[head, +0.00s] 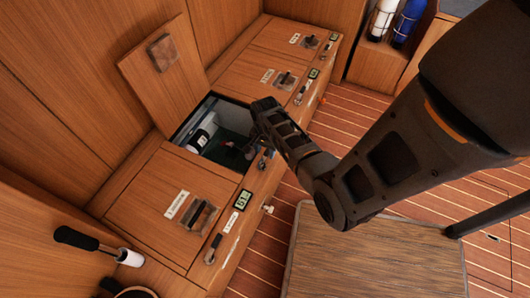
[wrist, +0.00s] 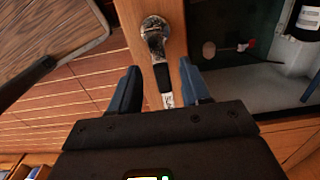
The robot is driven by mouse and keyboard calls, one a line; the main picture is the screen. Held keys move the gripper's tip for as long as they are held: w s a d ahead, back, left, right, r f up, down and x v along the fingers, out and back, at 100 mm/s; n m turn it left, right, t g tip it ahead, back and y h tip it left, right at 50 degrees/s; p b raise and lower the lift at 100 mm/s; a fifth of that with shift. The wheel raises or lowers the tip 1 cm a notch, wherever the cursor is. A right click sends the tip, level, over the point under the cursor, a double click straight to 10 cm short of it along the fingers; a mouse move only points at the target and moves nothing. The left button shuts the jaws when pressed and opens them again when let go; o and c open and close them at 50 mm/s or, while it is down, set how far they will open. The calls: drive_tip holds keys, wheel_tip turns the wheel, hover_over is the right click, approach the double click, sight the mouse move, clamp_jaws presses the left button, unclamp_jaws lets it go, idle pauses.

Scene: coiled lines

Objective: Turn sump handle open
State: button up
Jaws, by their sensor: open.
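A turn handle (wrist: 155,36) sits on the wooden front rail, with a round metal base and a lever pointing down the wrist picture to a black part. I take it for the sump handle; its label is not readable. My gripper (wrist: 160,74) is open, with blue-grey fingers on either side of the lever's lower end. I see no clear contact, and the depth is hard to judge. In the head view the handle (head: 263,161) shows small beside the open locker, and my arm hides the fingers.
The open locker (wrist: 275,85) beside the rail holds a dark bottle (wrist: 306,18) and a small red-tipped item. Its lid (head: 163,80) leans against the wall. Another rail handle (head: 213,249) is nearer. A step (head: 370,255) stands on the striped floor.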

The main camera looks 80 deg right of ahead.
drive_tip(key=shift+f, duration=0.65)
clamp_jaws()
